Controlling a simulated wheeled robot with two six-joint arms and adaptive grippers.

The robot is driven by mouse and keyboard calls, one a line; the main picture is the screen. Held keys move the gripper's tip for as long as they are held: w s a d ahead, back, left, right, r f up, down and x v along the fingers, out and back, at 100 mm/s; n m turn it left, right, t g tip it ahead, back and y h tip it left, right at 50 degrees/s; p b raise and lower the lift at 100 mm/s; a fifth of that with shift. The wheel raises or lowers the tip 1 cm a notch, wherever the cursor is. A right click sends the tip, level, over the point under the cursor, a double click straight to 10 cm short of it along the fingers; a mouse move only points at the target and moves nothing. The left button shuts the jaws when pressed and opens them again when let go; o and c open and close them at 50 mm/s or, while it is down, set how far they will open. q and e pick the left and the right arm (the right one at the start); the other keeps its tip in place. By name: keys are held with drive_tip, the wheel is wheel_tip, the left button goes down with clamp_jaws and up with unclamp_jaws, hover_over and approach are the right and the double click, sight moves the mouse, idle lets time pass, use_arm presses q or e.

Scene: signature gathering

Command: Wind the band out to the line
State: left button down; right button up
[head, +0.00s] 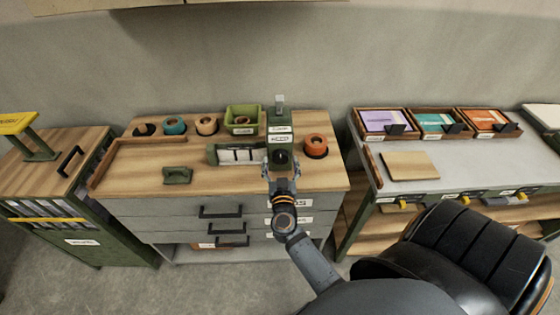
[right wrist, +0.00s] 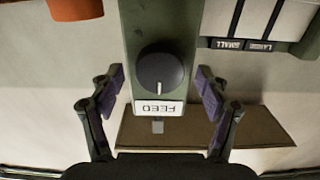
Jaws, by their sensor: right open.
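A dark round knob (right wrist: 160,78) with a white pointer mark sits on a green dispenser (right wrist: 160,20) above a white FEED label (right wrist: 158,108). The pointer faces the label. A small grey tab (right wrist: 157,127) shows just past the label; I cannot tell whether it is the band's end. No line is clearly visible. My right gripper (right wrist: 161,88) is open, its two fingers on either side of the knob with gaps visible. In the head view, my right gripper (head: 281,172) is at the front of the dispenser (head: 280,120). My left gripper is not in view.
An orange roll (head: 316,145) stands right of the dispenser. A green slotted holder (head: 238,155) is close on the left. Teal (head: 174,125) and tan (head: 206,124) rolls and a green bin (head: 242,118) are behind. The worktop's left part is mostly clear.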

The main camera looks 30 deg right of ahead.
drive_tip(key=shift+c, duration=2.8)
drive_tip(key=c, duration=0.4)
drive_tip(key=shift+c, duration=1.1)
drive_tip(key=shift+r+m+p, duration=0.1)
drive_tip(key=shift+m+p, duration=0.25)
drive_tip(key=shift+m, duration=0.05)
drive_tip(key=shift+m+p, duration=0.45)
drive_tip(key=shift+m, duration=0.25)
drive_tip(key=m+p, duration=0.1)
drive_tip(key=m, duration=0.1)
drive_tip(key=shift+m, duration=0.3)
drive_tip(key=m+p, duration=0.1)
drive_tip(key=m, duration=0.1)
drive_tip(key=shift+m, duration=0.3)
drive_tip(key=m, duration=0.4)
drive_tip(key=shift+m, duration=0.3)
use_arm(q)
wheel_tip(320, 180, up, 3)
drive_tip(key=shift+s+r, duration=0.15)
use_arm(e)
drive_tip(key=m, duration=0.4)
drive_tip(key=shift+m, duration=0.3)
